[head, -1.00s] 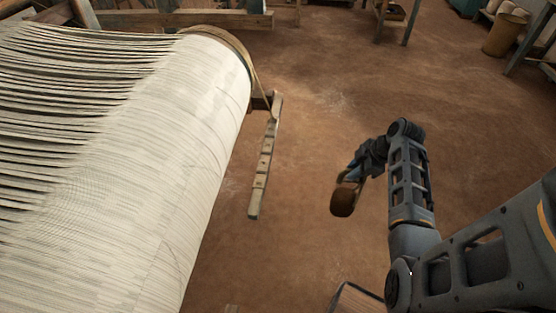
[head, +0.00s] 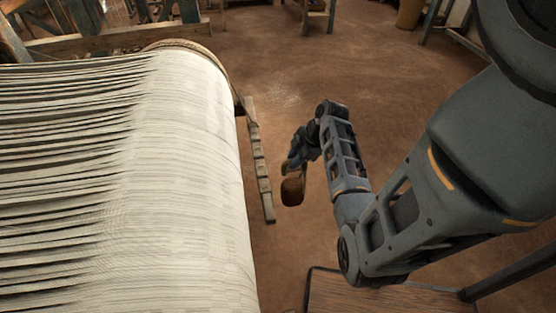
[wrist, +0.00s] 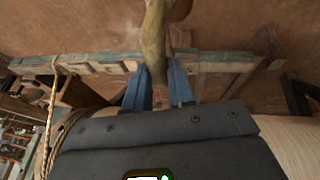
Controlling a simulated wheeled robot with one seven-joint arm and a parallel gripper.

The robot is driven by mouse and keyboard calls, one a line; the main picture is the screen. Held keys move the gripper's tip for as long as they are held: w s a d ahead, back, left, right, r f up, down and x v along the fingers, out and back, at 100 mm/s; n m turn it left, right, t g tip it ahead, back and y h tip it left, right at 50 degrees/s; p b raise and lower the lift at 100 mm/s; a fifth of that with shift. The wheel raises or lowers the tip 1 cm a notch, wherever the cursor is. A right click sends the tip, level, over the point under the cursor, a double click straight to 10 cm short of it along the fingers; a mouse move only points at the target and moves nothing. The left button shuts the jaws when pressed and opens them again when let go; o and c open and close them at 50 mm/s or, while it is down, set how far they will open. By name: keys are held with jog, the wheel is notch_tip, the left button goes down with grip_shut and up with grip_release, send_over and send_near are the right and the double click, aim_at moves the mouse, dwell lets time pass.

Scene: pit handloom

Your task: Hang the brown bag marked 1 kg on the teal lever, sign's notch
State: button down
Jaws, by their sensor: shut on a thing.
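A brown bag (head: 292,192) hangs below my gripper (head: 296,168), to the right of the notched lever (head: 260,165). The lever (wrist: 215,66) runs across the wrist view behind the fingers, with worn teal paint and several notches. The bag and lever look apart in the head view. I cannot read the 1 kg mark, and no sign is distinguishable.
The wide roll of pale warp threads (head: 190,170) fills the left, just beside the lever. A rope (wrist: 50,115) is looped around the lever near its left end in the wrist view. A wooden bench top (head: 365,296) stands below my arm. Earth floor (head: 390,110) is open beyond.

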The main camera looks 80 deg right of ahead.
jog(key=shift+w+a+f+b, duration=0.25)
jog(key=shift+w+a, duration=0.4)
jog(key=shift+w, duration=1)
jog(key=shift+w+a+f+b, duration=0.1)
jog(key=shift+w+a+b, duration=0.45)
jog(key=shift+w, duration=1.05)
jog(key=shift+w+a+f+b, duration=0.15)
jog(key=shift+w+a, duration=0.65)
jog(key=shift+w, duration=0.85)
jog(key=shift+f+b, duration=0.7)
jog(key=shift+f, duration=0.4)
jog(key=shift+f, duration=0.3)
jog(key=c, duration=0.9)
grip_release()
jog(key=shift+o, duration=0.2)
jog(key=shift+s, duration=0.1)
jog(key=shift+f, duration=0.15)
jog(key=v, duration=0.8)
